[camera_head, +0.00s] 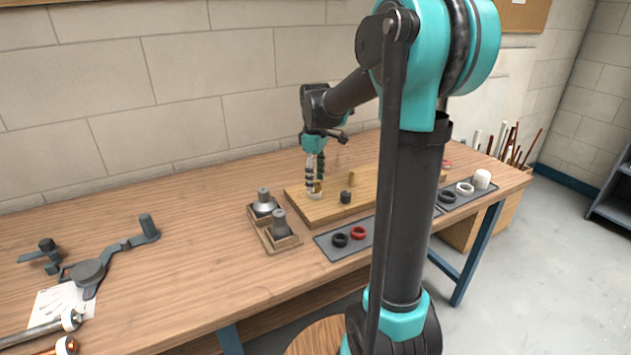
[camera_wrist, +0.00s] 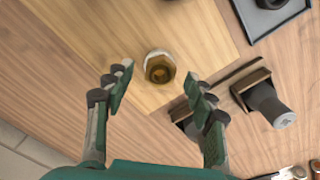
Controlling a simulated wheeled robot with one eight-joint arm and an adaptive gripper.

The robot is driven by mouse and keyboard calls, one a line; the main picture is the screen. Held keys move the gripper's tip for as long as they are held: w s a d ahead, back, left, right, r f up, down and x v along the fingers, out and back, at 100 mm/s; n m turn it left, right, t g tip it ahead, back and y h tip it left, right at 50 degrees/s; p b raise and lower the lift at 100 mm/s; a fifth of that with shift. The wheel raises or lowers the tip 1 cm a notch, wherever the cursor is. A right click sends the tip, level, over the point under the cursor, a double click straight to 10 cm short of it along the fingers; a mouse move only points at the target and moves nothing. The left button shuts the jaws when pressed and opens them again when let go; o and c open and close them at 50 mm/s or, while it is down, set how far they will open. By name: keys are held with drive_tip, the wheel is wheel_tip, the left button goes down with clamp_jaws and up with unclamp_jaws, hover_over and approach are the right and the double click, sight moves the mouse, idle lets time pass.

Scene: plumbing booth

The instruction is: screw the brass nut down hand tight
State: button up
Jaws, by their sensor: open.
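The brass nut (camera_wrist: 160,69) shows in the wrist view, sitting on a pale round base on the wooden board. It shows small in the head view (camera_head: 318,187), beside my fingers. My gripper (camera_wrist: 158,82) is open, with one finger on each side of the nut and clear gaps to it in the wrist view. In the head view my gripper (camera_head: 315,185) points down over the left part of the board (camera_head: 330,208). Whether the nut is seated on a thread is too small to tell.
A dark cylinder (camera_head: 346,197) and another brass piece (camera_head: 352,179) stand on the board. Wooden holders with grey fittings (camera_head: 281,240) stand at its left. A grey tray (camera_head: 330,253) with black and red rings lies in front.

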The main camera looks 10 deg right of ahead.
drive_tip(key=shift+f, duration=0.5)
drive_tip(key=c, duration=1.3)
drive_tip(key=shift+o, duration=0.2)
drive_tip(key=m, duration=0.4)
drive_tip(key=shift+f+m, duration=0.1)
drive_tip(key=shift+m, duration=0.2)
drive_tip(key=m, duration=0.4)
drive_tip(key=shift+m, duration=0.3)
drive_tip(key=m, duration=0.4)
drive_tip(key=shift+f+m, duration=0.15)
drive_tip(key=shift+m, duration=0.15)
drive_tip(key=m, duration=0.4)
drive_tip(key=o, duration=1.3)
drive_tip(key=shift+c, duration=0.2)
